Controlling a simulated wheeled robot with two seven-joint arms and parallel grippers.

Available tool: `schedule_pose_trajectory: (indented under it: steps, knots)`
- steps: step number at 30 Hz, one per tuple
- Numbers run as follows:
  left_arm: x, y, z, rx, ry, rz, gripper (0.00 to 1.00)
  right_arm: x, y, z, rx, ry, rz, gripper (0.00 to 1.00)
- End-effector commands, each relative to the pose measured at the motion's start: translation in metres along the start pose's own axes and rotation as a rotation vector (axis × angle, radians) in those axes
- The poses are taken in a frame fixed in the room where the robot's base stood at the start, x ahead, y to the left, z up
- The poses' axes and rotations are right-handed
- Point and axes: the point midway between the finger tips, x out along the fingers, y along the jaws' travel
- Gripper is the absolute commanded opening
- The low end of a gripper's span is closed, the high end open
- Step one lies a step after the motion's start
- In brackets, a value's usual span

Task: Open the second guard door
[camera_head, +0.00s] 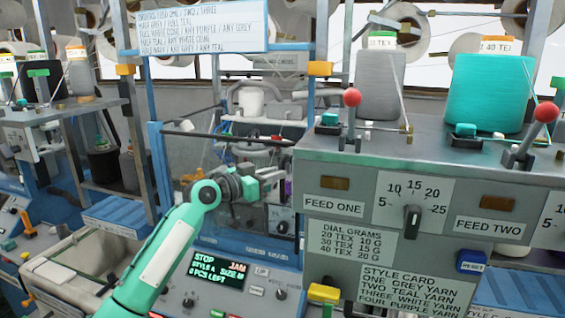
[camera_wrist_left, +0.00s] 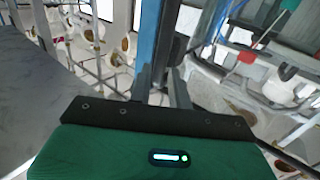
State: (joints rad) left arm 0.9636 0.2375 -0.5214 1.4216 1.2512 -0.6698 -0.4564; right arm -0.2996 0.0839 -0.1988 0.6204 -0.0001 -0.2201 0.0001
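The guard door (camera_head: 190,155) is a clear panel on the blue-framed knitting machine in the middle of the head view. It looks closed, with a dark bar along its upper edge. My left gripper (camera_head: 278,179) is in front of its right part, fingers pointing right. In the left wrist view my left gripper (camera_wrist_left: 163,88) has its two fingers apart. A blue post (camera_wrist_left: 145,40) and a dark upright bar (camera_wrist_left: 175,58) show beyond the fingers; I cannot tell whether they touch it. My right gripper is out of view.
A grey feed unit (camera_head: 330,182) with red-knobbed levers, a grey cone (camera_head: 381,85) and a teal cone (camera_head: 488,95) stands close on the right. A grey bin (camera_head: 85,268) is at the lower left.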

Motion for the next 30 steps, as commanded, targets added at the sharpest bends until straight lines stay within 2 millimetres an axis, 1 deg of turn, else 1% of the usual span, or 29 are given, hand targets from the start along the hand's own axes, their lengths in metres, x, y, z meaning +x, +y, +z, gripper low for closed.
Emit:
schedule_pose_trajectory:
  steps: [1, 3, 7, 12, 18, 19, 21, 22, 30]
  knots:
    - [0.009, 0.001, -0.004, -0.003, -0.002, 0.001, 0.19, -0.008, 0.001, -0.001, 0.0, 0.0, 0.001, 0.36]
    - [0.018, 0.0, -0.003, -0.002, 0.0, 0.001, 0.19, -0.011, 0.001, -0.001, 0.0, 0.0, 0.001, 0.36]
    - [0.029, 0.0, -0.002, -0.002, 0.0, 0.0, 0.19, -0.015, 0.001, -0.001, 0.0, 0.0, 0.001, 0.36]
    - [0.034, 0.0, 0.0, 0.0, 0.0, 0.001, 0.19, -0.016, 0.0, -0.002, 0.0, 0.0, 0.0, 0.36]
    - [0.034, 0.0, 0.001, 0.0, 0.0, 0.0, 0.19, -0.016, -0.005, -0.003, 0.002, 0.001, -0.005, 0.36]
    - [0.034, 0.0, 0.001, 0.0, 0.0, 0.0, 0.17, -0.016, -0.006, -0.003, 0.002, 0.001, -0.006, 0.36]
    - [0.034, 0.0, 0.001, 0.0, 0.0, 0.0, 0.03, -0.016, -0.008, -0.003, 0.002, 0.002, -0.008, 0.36]
    - [0.034, 0.0, 0.001, 0.0, 0.0, 0.0, 0.0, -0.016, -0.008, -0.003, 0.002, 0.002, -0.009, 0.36]
    - [0.032, 0.001, 0.002, 0.0, 0.0, 0.003, 0.0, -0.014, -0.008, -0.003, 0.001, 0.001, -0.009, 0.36]
